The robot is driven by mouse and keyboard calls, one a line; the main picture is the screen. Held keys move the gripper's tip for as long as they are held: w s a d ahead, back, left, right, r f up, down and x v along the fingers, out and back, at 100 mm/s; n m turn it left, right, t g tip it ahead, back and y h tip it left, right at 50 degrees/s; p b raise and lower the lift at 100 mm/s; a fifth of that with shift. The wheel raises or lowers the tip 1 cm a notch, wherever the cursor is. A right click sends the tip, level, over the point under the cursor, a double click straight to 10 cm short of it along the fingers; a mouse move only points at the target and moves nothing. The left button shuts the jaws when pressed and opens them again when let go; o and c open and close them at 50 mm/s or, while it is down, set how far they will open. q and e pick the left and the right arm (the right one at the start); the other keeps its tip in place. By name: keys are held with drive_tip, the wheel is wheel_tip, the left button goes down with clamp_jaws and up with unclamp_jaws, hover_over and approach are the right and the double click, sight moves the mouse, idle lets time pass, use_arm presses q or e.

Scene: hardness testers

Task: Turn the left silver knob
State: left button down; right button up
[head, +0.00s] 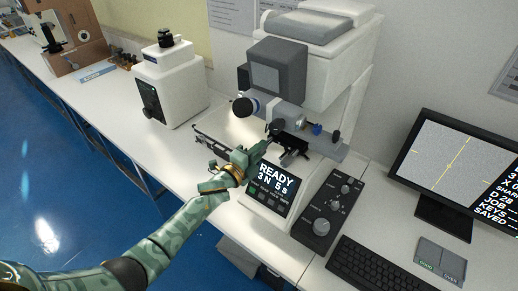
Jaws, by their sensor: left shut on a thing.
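My left gripper (268,141) reaches in from the lower left to the front of the hardness tester (340,84), at the left part of its stage. Its fingers are shut on the left silver knob there. The fingers hide most of that knob, so its turn angle cannot be told. My right gripper is not in view.
A white instrument (172,88) stands to the left on the bench.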

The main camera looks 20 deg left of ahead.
use_arm(q)
drive_tip(key=n+p, duration=0.2)
drive_tip(key=n, duration=0.4)
drive_tip(key=shift+n, duration=0.3)
drive_tip(key=n+p, duration=0.1)
drive_tip(key=n, duration=0.3)
drive_tip(key=shift+f+n+p, duration=0.1)
drive_tip(key=shift+n+p, duration=0.3)
drive_tip(key=shift+n, duration=0.8)
drive_tip(key=c, duration=1.2)
unclamp_jaws()
drive_tip(key=shift+c, duration=0.2)
drive_tip(key=p+v, duration=0.1)
drive_tip(key=v, duration=1.5)
drive_tip(key=shift+s, duration=0.25)
drive_tip(key=shift+a, duration=0.1)
